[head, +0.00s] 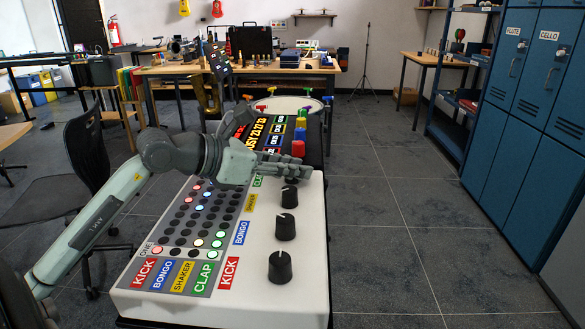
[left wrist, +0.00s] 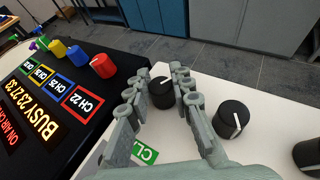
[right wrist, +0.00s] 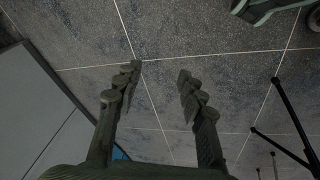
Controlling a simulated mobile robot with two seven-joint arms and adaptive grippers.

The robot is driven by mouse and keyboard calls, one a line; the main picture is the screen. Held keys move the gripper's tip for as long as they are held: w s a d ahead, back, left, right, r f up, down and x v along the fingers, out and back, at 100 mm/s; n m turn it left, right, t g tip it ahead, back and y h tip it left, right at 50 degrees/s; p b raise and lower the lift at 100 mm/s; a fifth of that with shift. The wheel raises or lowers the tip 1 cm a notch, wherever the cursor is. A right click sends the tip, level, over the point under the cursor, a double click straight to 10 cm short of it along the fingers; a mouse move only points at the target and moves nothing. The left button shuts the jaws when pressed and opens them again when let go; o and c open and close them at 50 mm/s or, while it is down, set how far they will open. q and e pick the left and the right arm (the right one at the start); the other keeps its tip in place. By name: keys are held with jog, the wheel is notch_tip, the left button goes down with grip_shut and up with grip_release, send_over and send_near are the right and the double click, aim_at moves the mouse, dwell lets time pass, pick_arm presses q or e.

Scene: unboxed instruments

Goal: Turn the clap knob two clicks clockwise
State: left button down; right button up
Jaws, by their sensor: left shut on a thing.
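The drum machine (head: 318,215) is a white panel with a row of black knobs down its right side. My left gripper (head: 296,163) reaches over its far end and hides the clap knob in the head view. In the left wrist view the black clap knob (left wrist: 161,92) sits between the fingers of my left gripper (left wrist: 161,82), which are shut on it. The green CLAP label (left wrist: 145,152) shows partly below the knob. My right gripper (right wrist: 157,75) is open and empty above the floor in the right wrist view.
The shaker knob (head: 289,196), bongo knob (head: 285,228) and kick knob (head: 281,267) stand nearer along the same edge. A black console (left wrist: 75,80) with coloured knobs adjoins the far end. A chair (head: 85,180) is at left; the floor (head: 385,220) at right is clear.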

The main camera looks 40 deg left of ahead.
pick_arm(q)
jog(key=m+g+h+b, duration=0.3)
jog(key=m+h+b, duration=0.1)
jog(key=m+b, duration=0.1)
jog(key=shift+w+a+f+h, duration=0.1)
jog(key=shift+h, duration=0.3)
jog(key=shift+m+g+h+b, duration=0.35)
jog(key=shift+m+g+h, duration=0.25)
jog(key=shift+m+g, duration=0.4)
jog(key=shift+r+m+g, duration=0.25)
jog(key=shift+m+g, duration=0.05)
jog(key=shift+g, duration=0.2)
jog(key=shift+r+m+g+h+p, duration=0.1)
jog(key=shift+m+g+h+p, duration=0.3)
jog(key=shift+m+g+h, duration=0.35)
jog(key=shift+f+m+g+p, duration=0.2)
jog(key=shift+m+g+p, duration=0.4)
jog(key=shift+m+g, duration=0.8)
pick_arm(e)
notch_tip(320, 180, up, 10)
jog(key=shift+s+f+t, duration=0.2)
jog(key=shift+s+t, duration=0.1)
jog(key=shift+s, duration=0.15)
jog(key=shift+d, duration=0.1)
pick_arm(q)
jog(key=c, duration=1.3)
grip_release()
